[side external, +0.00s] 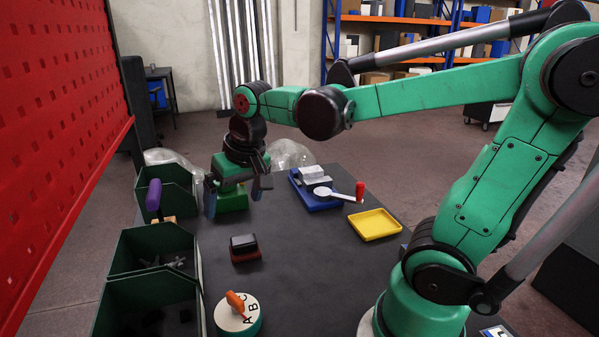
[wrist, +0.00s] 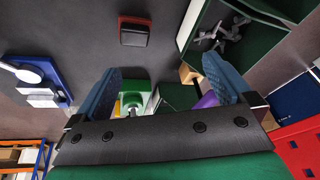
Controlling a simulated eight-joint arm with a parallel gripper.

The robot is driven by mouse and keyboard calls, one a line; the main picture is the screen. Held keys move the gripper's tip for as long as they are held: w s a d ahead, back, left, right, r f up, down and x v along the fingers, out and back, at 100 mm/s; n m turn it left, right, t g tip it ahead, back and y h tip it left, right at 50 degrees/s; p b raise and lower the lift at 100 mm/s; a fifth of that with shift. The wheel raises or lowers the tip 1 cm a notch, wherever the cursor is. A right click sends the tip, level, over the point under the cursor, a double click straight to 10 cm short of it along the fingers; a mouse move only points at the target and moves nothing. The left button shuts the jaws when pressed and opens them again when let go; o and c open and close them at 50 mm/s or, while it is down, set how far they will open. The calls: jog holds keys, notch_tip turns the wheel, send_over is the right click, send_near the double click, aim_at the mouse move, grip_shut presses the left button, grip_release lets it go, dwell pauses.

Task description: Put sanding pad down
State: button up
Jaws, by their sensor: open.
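A dark block on a red base, which looks like the sanding pad (side external: 244,242), rests on the dark table (side external: 300,265). It also shows in the wrist view (wrist: 134,36), at the top, beyond the fingertips. My gripper (side external: 235,196) is open, with its blue fingers spread, at the far left part of the table. It is apart from the block, farther back. In the wrist view my gripper (wrist: 163,72) has nothing held between its fingers. A green object (side external: 232,202) stands below and between the fingers, partly hidden by the gripper.
Green bins (side external: 150,243) line the left edge; one holds grey metal parts, and a purple-handled tool (side external: 154,196) stands nearby. A blue fixture (side external: 318,203) with a red-knobbed lever and a yellow tray (side external: 375,225) are right. A lettered dial (side external: 238,318) is in front. The middle is clear.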

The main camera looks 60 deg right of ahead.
jog(key=s+a+n+t, duration=0.1)
jog(key=s+a+f+n+t, duration=0.1)
jog(key=s+a+n+t, duration=0.1)
jog(key=n, duration=0.1)
jog(key=shift+s+a+f, duration=0.25)
jog(key=shift+s, duration=0.05)
jog(key=m+g, duration=0.7)
jog(key=m, duration=0.2)
send_over(243, 239)
notch_tip(243, 239, down, 7)
jog(key=shift+s+a+r, duration=0.1)
jog(key=shift+r, duration=0.05)
jog(key=shift+f, duration=3)
